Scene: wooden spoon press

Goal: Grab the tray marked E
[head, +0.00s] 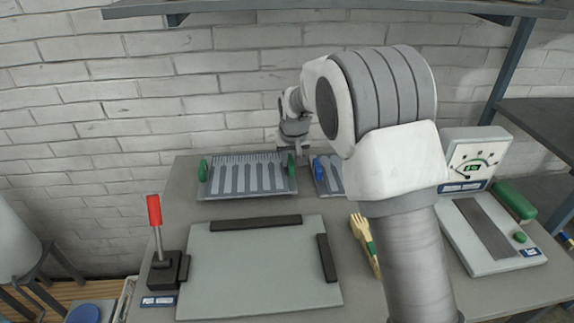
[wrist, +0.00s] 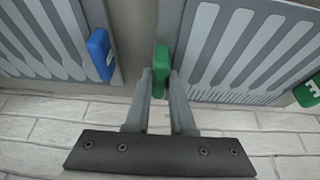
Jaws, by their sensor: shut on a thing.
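A grey tray (head: 247,178) with spoon-shaped slots and a green handle at each end lies at the back of the table; it also shows at the upper right of the wrist view (wrist: 250,45). Its far green handle (wrist: 309,91) in the wrist view bears a pale mark that looks like an E. My gripper (wrist: 161,78) is shut on the tray's other green handle (wrist: 160,60), one finger on each side. In the head view my gripper (head: 292,150) is at the tray's right end, partly hidden by my arm. The tray appears to rest on the table.
A similar tray with a blue handle (wrist: 100,53) lies close beside, partly behind my arm in the head view (head: 333,178). A red lever (head: 154,212), a pale plate (head: 255,265), wooden utensils (head: 364,240) and a scale (head: 490,235) stand nearer. A brick wall (head: 120,110) is behind.

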